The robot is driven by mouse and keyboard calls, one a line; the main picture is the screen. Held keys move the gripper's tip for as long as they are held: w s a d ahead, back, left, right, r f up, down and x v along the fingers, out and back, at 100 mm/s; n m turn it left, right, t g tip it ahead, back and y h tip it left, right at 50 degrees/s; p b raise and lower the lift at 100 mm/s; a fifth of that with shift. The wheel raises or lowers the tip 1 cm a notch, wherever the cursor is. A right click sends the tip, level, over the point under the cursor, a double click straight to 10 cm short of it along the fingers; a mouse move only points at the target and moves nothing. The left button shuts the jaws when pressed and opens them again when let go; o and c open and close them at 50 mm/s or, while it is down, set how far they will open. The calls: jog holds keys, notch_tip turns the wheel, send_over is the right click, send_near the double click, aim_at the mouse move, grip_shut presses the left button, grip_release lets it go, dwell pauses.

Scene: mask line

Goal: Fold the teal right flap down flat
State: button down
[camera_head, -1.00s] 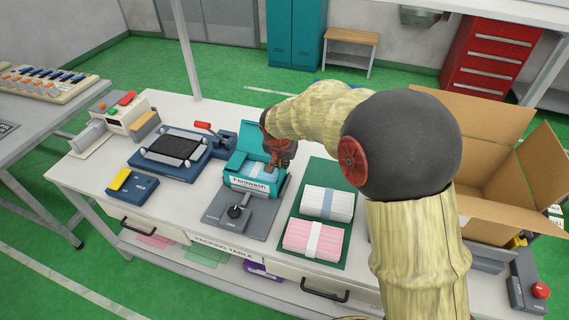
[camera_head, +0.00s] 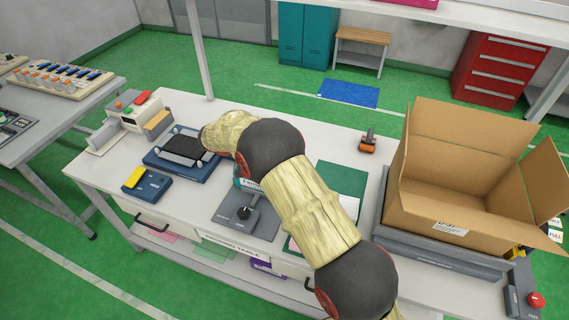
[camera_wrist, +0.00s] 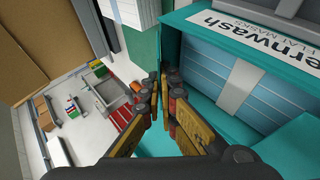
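The teal mask box (camera_head: 237,181) is mostly hidden behind my arm in the head view; only a sliver of its front and label shows. The wrist view shows the box (camera_wrist: 172,45) close up, open, with pale blue masks (camera_wrist: 215,68) under a grey band. My gripper (camera_wrist: 164,78) has its fingertips together, with nothing visible between them, beside the box edge on the green mat's side. A teal panel (camera_wrist: 292,148) shows at the lower right and more teal lies below the fingers. I cannot tell which of these is the right flap.
The box sits at a grey fixture with a black knob (camera_head: 243,213). A green mat (camera_head: 343,180) lies to its right, partly behind my arm. A large open carton (camera_head: 440,180) stands further right. A black-topped blue device (camera_head: 182,150) is at the left. An orange-and-grey tool (camera_head: 368,142) stands behind.

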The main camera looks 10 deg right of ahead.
jog(key=shift+w+a+f+n+g+h, duration=0.15)
jog(key=shift+f+n+g+h, duration=0.15)
jog(key=shift+h, duration=0.45)
jog(key=shift+w+a+f+n+g+h, duration=0.1)
jog(key=shift+a+f+n+g+h, duration=0.2)
jog(key=shift+h, duration=0.45)
jog(key=shift+d, duration=0.15)
jog(key=c, duration=2.6)
grip_release()
jog(key=o, duration=0.4)
jog(key=shift+o, duration=0.4)
jog(key=v, duration=1.2)
jog(key=shift+f, duration=0.25)
